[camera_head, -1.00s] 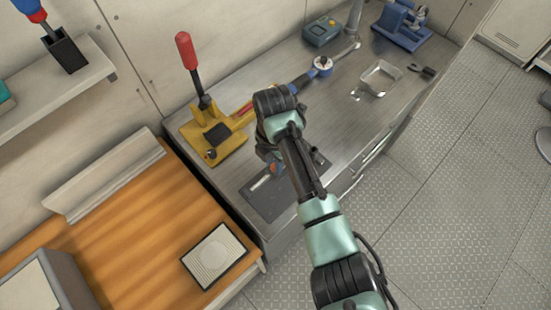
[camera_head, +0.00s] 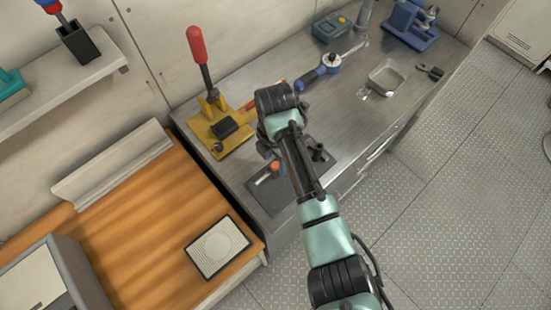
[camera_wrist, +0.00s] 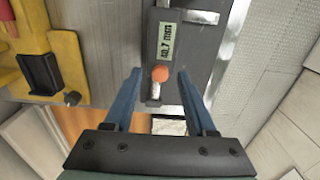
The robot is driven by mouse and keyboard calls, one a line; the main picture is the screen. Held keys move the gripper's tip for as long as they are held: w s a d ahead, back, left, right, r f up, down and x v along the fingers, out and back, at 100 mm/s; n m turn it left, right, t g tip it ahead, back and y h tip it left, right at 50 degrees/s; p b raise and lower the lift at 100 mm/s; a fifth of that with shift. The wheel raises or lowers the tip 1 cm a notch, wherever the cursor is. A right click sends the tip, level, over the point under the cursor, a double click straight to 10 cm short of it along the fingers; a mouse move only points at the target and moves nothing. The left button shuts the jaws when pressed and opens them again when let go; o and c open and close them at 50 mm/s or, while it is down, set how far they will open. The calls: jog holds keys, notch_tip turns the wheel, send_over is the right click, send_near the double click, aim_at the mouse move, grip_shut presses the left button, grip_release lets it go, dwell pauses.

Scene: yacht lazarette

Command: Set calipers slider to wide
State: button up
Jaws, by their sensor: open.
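The calipers are a dark-boarded fixture (camera_wrist: 205,50) with a small greenish display (camera_wrist: 166,42), which seems to read 40.7 mm. An orange knob (camera_wrist: 160,73), apparently on the slider, stands below the display in the wrist view. The knob also shows in the head view (camera_head: 276,167), above the dark board (camera_head: 268,197) near the bench's front edge. My gripper (camera_wrist: 159,76) is open, with one blue finger on each side of the knob and visible gaps between. In the head view my arm hides part of the board and most of the gripper.
A yellow press (camera_head: 220,130) with a red-handled lever (camera_head: 197,46) stands left of the arm. A blue-handled wrench (camera_head: 328,62), metal tray (camera_head: 387,76) and blue vise (camera_head: 411,25) lie farther back. A wooden surface (camera_head: 150,220) adjoins on the left.

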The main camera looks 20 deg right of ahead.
notch_tip(320, 180, up, 12)
jog(key=p, duration=0.1)
jog(key=shift+r, duration=0.2)
jog(key=shift+f, duration=0.1)
dwell(0.4)
